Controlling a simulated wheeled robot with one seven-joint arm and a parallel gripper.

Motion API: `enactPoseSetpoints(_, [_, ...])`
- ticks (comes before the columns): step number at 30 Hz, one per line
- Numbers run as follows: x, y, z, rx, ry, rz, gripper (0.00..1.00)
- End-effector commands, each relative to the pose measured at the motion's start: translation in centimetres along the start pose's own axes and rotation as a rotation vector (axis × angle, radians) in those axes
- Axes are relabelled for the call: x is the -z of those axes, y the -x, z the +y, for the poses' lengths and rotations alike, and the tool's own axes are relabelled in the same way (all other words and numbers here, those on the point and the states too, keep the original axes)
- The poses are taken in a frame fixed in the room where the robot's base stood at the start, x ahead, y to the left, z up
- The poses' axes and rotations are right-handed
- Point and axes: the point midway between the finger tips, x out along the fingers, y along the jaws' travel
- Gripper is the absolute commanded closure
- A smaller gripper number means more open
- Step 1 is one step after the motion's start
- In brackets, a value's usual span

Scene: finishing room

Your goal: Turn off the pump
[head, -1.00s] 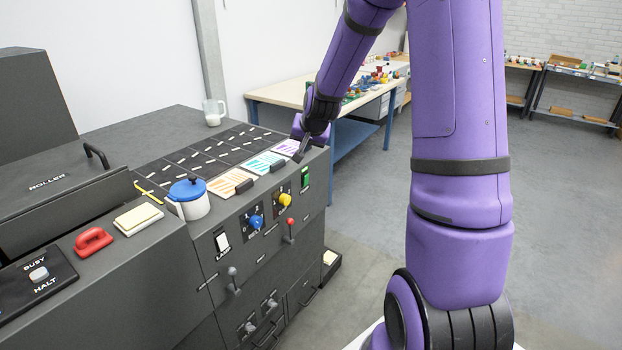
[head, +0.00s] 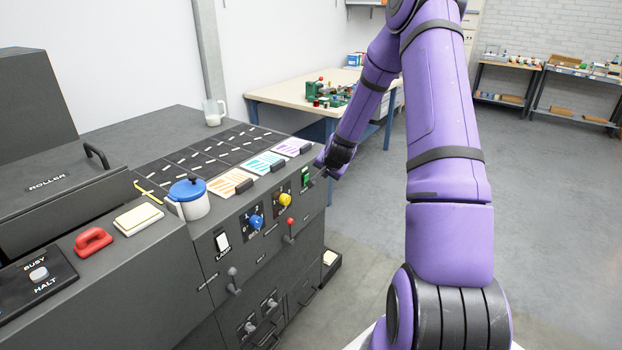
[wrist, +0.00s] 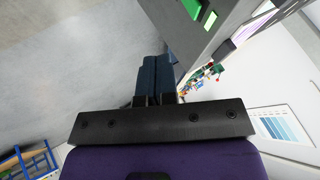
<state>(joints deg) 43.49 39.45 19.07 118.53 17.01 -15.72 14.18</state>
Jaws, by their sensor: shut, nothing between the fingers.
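A green switch (head: 305,178) sits in a dark plate at the right end of the machine's front panel. Its label is too small to read, so I cannot tell whether it belongs to the pump. The switch also shows at the top of the wrist view (wrist: 193,8), with a lighter green patch beside it. My gripper (head: 322,173) is shut and empty, just right of the green switch and in front of the panel. Its closed fingers also show in the wrist view (wrist: 160,62), left of and below the switch. I see a gap between fingers and switch there.
Left of the switch are a yellow knob (head: 285,199), a blue knob (head: 256,221), a red lever (head: 290,231) and a white lamp switch (head: 222,241). A blue-lidded pot (head: 189,200) and red handle (head: 93,240) are on top. Open floor lies right of the machine.

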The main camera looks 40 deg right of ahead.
Motion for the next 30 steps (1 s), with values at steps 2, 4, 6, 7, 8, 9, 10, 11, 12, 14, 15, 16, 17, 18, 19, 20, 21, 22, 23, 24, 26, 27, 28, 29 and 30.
enactPoseSetpoints(2, [0.0, 0.0, 0.0, 0.0, 0.001, 0.0, 1.0])
enactPoseSetpoints(4, [0.0, 0.0, 0.0, 0.0, 0.001, 0.0, 1.0])
enactPoseSetpoints(6, [0.0, -0.2, 0.0, 0.0, 0.001, -0.001, 1.0])
enactPoseSetpoints(7, [0.0, -0.3, 0.0, 0.0, 0.001, -0.001, 1.0])
enactPoseSetpoints(8, [0.0, -0.5, 0.0, 0.0, 0.001, -0.001, 1.0])
enactPoseSetpoints(9, [0.0, -0.9, 0.0, 0.0, 0.001, -0.001, 1.0])
enactPoseSetpoints(10, [0.0, -1.2, 0.0, 0.0, 0.001, -0.001, 1.0])
enactPoseSetpoints(11, [0.0, -1.6, 0.0, 0.0, 0.001, -0.001, 1.0])
enactPoseSetpoints(12, [-0.1, -2.1, 0.0, 0.0, 0.001, -0.002, 1.0])
enactPoseSetpoints(14, [-0.1, -3.0, 0.0, 0.0, 0.001, -0.001, 1.0])
enactPoseSetpoints(15, [-0.1, -3.7, 0.0, 0.0, 0.001, -0.002, 1.0])
enactPoseSetpoints(16, [-0.1, -4.2, 0.0, 0.0, 0.001, -0.002, 1.0])
enactPoseSetpoints(17, [-0.1, -4.7, 0.0, 0.0, 0.001, -0.001, 1.0])
enactPoseSetpoints(18, [-0.1, -5.4, 0.0, 0.0, 0.002, -0.002, 1.0])
enactPoseSetpoints(19, [-0.1, -5.9, 0.0, 0.0, 0.002, -0.001, 1.0])
enactPoseSetpoints(20, [-0.1, -6.4, 0.0, 0.0, 0.001, -0.001, 1.0])
enactPoseSetpoints(21, [-0.1, -7.1, 0.0, 0.0, 0.001, -0.001, 1.0])
enactPoseSetpoints(22, [-0.1, -7.6, 0.0, 0.0, 0.0, -0.002, 1.0])
enactPoseSetpoints(23, [-0.1, -8.1, 0.0, 0.0, 0.0, -0.002, 1.0])
enactPoseSetpoints(24, [-0.1, -8.8, 0.0, 0.0, 0.0, -0.002, 1.0])
enactPoseSetpoints(26, [-0.1, -9.8, 0.0, 0.0, 0.001, -0.002, 1.0])
enactPoseSetpoints(27, [-0.1, -10.4, -0.1, 0.0, 0.002, -0.001, 1.0])
enactPoseSetpoints(28, [-0.1, -10.4, -0.9, 0.003, 0.005, 0.0, 1.0])
enactPoseSetpoints(29, [0.0, -10.5, -1.2, 0.002, 0.005, 0.0, 1.0])
enactPoseSetpoints(30, [0.0, -10.7, -1.8, 0.002, 0.004, 0.0, 1.0])
